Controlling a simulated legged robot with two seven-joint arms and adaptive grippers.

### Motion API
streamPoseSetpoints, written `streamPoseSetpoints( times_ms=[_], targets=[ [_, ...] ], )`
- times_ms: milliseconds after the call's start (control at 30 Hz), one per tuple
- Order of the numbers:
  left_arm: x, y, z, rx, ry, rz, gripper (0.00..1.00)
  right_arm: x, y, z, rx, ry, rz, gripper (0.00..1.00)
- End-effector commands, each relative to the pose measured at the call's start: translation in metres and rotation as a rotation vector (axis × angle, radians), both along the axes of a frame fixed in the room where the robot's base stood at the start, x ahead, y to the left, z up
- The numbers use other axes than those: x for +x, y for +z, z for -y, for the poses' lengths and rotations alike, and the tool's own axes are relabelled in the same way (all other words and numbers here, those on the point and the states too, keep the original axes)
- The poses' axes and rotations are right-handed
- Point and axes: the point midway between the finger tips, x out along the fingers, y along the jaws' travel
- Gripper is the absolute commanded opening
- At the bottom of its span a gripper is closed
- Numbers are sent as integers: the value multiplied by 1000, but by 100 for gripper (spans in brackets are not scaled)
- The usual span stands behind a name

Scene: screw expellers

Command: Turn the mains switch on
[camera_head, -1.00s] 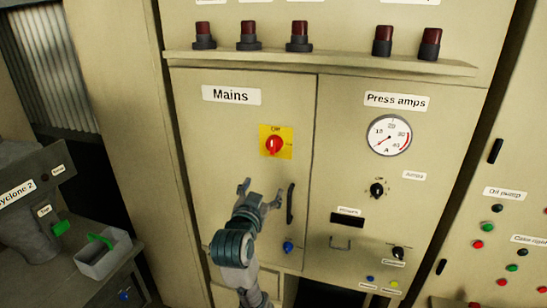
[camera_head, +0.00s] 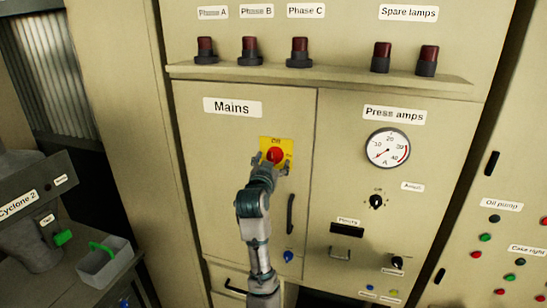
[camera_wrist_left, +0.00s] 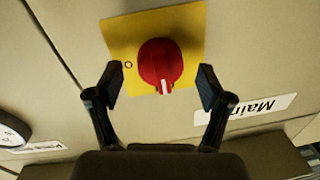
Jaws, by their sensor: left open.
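The mains switch is a red rotary knob (camera_head: 275,156) on a yellow square plate (camera_head: 289,146), under the "Mains" label (camera_head: 232,107) on a beige cabinet door. "Off" shows at the plate's top in the head view. My left gripper (camera_head: 271,161) is open at the plate's lower edge. In the left wrist view, the red knob (camera_wrist_left: 160,63) lies between and just beyond the two open fingertips (camera_wrist_left: 160,88), with a gap on each side. The knob's white mark points toward the gripper's palm in that view. My right gripper is not in view.
A black door handle (camera_head: 290,214) and a blue button (camera_head: 288,256) are below right of the switch. A shelf with dark red lamps (camera_head: 300,52) juts out above. The press amps gauge (camera_head: 388,149) is to the right. A grey bin (camera_head: 104,261) stands at lower left.

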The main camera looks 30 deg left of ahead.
Motion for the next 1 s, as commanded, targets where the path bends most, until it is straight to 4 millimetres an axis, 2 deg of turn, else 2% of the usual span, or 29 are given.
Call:
streamPoseSetpoints(
  times_ms=[200,467,767,800,1000],
  targets=[
    [15,0,-5,0,0,-1,79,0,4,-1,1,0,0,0],
    [16,-1,-5,0,0,0,79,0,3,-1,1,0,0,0],
    [16,-1,-5,0,0,-1,4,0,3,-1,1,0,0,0],
    [16,-1,-5,0,0,-1,0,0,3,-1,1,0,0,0],
    [15,-1,-9,11,1,-3,0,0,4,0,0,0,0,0]
  ],
)
